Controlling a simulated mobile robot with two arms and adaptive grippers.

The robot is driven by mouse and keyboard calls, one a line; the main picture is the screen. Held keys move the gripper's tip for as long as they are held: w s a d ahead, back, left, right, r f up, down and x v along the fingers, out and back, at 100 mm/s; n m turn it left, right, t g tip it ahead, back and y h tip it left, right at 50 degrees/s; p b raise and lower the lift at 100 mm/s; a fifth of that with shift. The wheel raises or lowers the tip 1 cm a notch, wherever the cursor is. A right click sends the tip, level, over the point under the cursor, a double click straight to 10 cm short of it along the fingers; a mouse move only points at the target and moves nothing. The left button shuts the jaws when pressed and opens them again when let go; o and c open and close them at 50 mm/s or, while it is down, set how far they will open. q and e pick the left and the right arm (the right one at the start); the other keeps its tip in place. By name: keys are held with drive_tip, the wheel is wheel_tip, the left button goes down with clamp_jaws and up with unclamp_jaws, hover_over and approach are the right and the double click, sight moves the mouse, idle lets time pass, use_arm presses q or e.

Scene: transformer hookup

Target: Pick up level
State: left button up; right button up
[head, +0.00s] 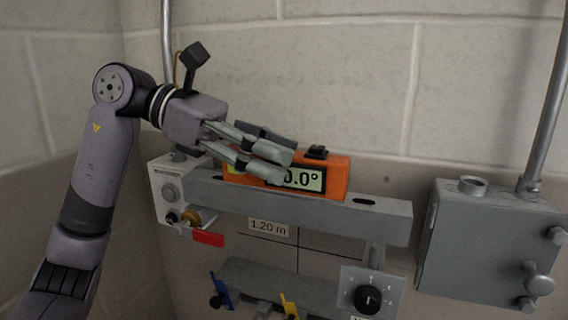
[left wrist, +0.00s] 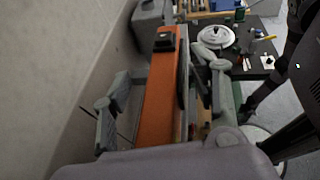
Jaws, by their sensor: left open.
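The level (head: 337,178) is an orange box with a digital display that reads 0.0°, partly covered by my fingers. It lies along the top of a grey metal bar (head: 390,222) on the wall. My left gripper (head: 280,162) is open at the level's left part, with one finger in front of the display and the other behind. In the left wrist view the level (left wrist: 160,92) runs between the two spread fingers, with a gap on the left side. Whether the right-hand finger touches it I cannot tell. My right gripper is not in view.
A grey box (head: 485,245) with a conduit is at the right. A dial plate (head: 368,292) and a small box (head: 168,190) are near the bar. A 1.20 m label (head: 268,227) is below it. The left wrist view shows a dark table (left wrist: 258,72) with several items.

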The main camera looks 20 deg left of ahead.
use_arm(q)
drive_tip(key=shift+a, duration=0.15)
drive_tip(key=shift+c, duration=0.4)
drive_tip(key=shift+c, duration=0.7)
clamp_jaws()
